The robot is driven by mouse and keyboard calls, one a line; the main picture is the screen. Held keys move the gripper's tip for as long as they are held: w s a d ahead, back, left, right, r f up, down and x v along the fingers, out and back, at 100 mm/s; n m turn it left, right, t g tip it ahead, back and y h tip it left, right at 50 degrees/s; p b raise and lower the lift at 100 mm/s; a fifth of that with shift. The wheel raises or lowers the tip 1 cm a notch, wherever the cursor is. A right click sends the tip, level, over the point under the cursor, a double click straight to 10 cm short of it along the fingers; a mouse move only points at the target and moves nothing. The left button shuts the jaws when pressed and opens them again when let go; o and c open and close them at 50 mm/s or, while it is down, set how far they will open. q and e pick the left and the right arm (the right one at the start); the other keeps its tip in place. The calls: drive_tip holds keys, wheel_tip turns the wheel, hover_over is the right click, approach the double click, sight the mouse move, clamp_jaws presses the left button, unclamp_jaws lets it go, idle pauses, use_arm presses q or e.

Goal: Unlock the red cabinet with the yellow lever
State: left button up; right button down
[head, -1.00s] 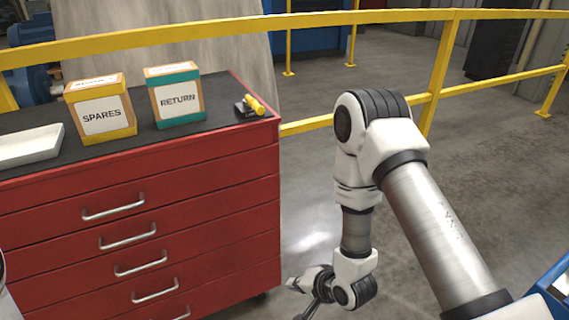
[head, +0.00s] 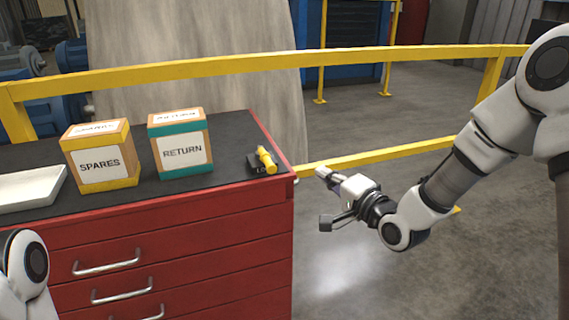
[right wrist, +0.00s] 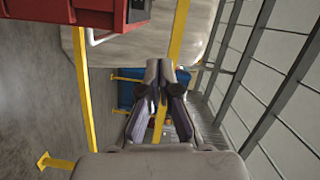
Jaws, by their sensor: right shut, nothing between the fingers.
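The red cabinet (head: 190,235) stands at the left of the head view with its silver-handled drawers facing me. The yellow lever (head: 266,160) sits on a small dark base at the right end of its black top. My right gripper (head: 322,173) is shut and empty, just right of the cabinet's corner, apart from the lever. In the right wrist view its fingers (right wrist: 160,68) are together, and part of the red cabinet (right wrist: 95,14) shows at the top left. My left gripper is out of view; only a piece of my left arm shows.
A yellow SPARES box (head: 100,163), a teal RETURN box (head: 182,152) and a white tray (head: 30,188) stand on the cabinet top. A yellow railing (head: 200,67) runs behind. The floor (head: 350,275) right of the cabinet is clear.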

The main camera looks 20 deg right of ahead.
sight(265, 160)
drive_tip(key=w+a+f+p, duration=0.1)
drive_tip(key=w+a+p, duration=0.3)
drive_tip(key=w+a, duration=0.3)
drive_tip(key=shift+w, duration=0.95)
